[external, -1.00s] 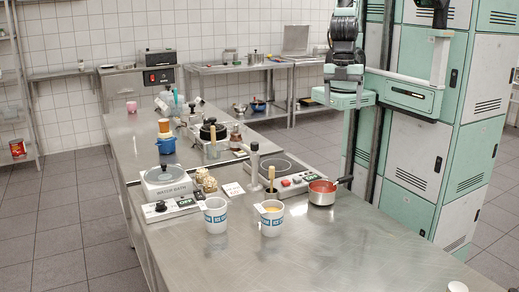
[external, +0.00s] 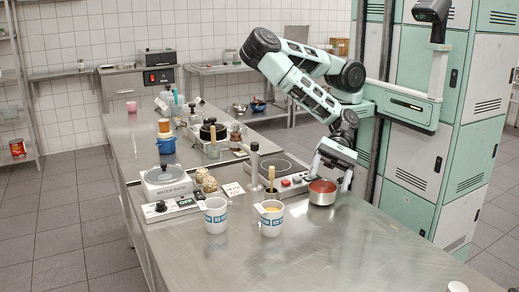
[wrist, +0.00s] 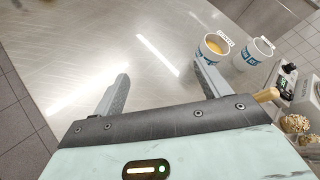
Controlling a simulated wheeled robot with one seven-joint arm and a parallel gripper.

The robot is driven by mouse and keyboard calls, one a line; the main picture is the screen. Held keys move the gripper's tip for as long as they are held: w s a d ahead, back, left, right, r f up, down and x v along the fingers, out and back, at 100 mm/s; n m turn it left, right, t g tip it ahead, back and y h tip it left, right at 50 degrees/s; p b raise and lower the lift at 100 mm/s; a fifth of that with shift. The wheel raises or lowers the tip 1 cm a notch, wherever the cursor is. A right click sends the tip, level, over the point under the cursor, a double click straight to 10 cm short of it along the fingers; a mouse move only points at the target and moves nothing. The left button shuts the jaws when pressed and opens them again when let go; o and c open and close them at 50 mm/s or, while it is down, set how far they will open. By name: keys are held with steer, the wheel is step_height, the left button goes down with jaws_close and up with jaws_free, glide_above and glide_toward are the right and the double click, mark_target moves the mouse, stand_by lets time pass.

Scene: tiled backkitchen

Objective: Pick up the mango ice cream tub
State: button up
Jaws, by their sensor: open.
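Two white tubs with blue bands stand side by side on the steel counter. The right tub (external: 271,222) has yellow-orange contents, which fits mango; it also shows at the upper right of the wrist view (wrist: 213,50). The other tub (external: 215,217) stands to its left; it shows farther right in the wrist view (wrist: 254,53). My gripper (external: 331,176) is open and empty, to the right of and behind the mango tub, apart from it. In the wrist view, bare counter lies between my gripper's fingers (wrist: 159,72).
Behind the tubs are a hotplate (external: 277,167), a water bath (external: 165,183) and waffle-coloured cones (external: 204,180). The counter's front right is mostly clear.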

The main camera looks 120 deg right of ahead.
steer(key=d+m+t+h, duration=0.1)
steer(key=m, duration=0.2)
steer(key=w+d+f+m+t+h, duration=0.1)
steer(key=d+m, duration=0.1)
steer(key=m, duration=0.1)
steer(key=w+d+m+h, duration=0.1)
steer(key=m, duration=0.2)
steer(key=shift+w+d+f+t+b, duration=0.2)
steer(key=shift+d+t+b, duration=0.1)
steer(key=shift+d+t, duration=0.1)
steer(key=shift+w+m+h, duration=0.2)
steer(key=shift+m+h, duration=0.2)
steer(key=p, duration=0.4)
glide_toward(272, 219)
steer(key=w+f, duration=0.1)
steer(key=f, duration=0.1)
steer(key=w+d+f, duration=0.1)
steer(key=f, duration=0.1)
steer(key=shift+w+f, duration=0.1)
steer(key=shift+w, duration=0.25)
steer(key=p+x, duration=0.2)
steer(key=x, duration=0.2)
steer(key=shift+w+a, duration=0.1)
steer(key=shift+w, duration=0.2)
steer(key=shift+w+f, duration=0.15)
steer(key=shift+w, duration=0.15)
steer(key=c, duration=1.1)
steer(key=shift+c, duration=0.3)
